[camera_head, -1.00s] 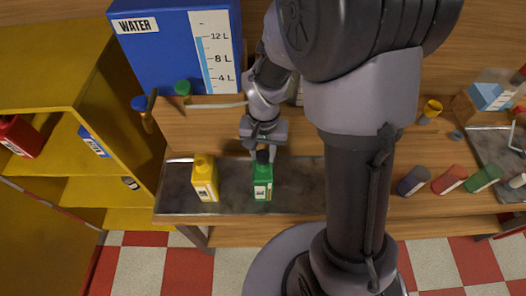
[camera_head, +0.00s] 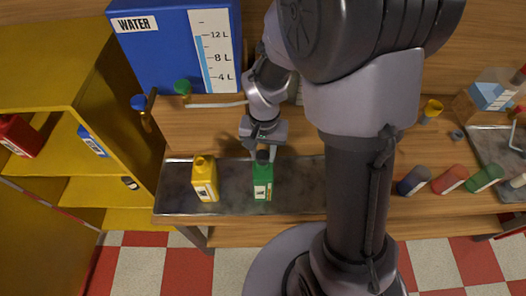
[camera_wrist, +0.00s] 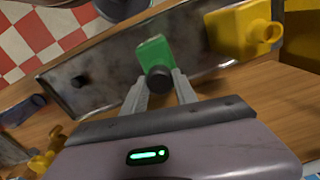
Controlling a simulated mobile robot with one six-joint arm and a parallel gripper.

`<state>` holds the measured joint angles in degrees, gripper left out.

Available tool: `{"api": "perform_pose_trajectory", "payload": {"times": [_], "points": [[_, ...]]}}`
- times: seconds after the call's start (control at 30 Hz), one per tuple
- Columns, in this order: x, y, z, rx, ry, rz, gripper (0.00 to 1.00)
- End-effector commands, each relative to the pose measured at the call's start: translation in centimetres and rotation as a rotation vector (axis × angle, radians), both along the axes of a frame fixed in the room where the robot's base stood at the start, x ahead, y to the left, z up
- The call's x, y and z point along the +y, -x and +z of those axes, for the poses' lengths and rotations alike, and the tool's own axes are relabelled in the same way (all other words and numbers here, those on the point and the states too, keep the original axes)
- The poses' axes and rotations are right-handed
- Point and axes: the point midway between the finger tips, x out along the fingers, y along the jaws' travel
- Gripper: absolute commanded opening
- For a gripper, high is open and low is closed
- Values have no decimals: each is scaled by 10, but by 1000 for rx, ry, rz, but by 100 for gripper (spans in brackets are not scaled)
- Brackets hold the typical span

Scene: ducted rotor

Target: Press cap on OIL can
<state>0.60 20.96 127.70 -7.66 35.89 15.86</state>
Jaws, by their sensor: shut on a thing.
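A green can (camera_head: 262,181) with a white label stands upright on the metal tray (camera_head: 228,191); its label is too small to read. A dark round cap (camera_wrist: 158,79) sits at the can's top, between my fingertips. My gripper (camera_head: 262,150) points down over the green can and is shut on this cap. The green can also shows in the wrist view (camera_wrist: 154,52). A yellow can (camera_head: 205,182) stands to its left with an open neck. I cannot tell whether the cap is fully seated.
Another small dark cap (camera_wrist: 78,81) lies on the tray, hidden behind my arm in the head view. A blue water tank (camera_head: 170,50) stands behind. Yellow shelves (camera_head: 75,160) are at left. Dark, red and green cylinders (camera_head: 449,179) lie at right.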

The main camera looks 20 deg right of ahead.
Motion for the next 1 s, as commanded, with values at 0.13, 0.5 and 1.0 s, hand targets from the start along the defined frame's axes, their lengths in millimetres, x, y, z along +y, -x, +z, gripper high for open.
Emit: {"api": "perform_pose_trajectory", "payload": {"times": [0.13,0.5,1.0], "points": [[0,0,-1,0,0,0,0],[0,0,0,0,0,0,42],[0,0,-1,0,0,0,81]]}}
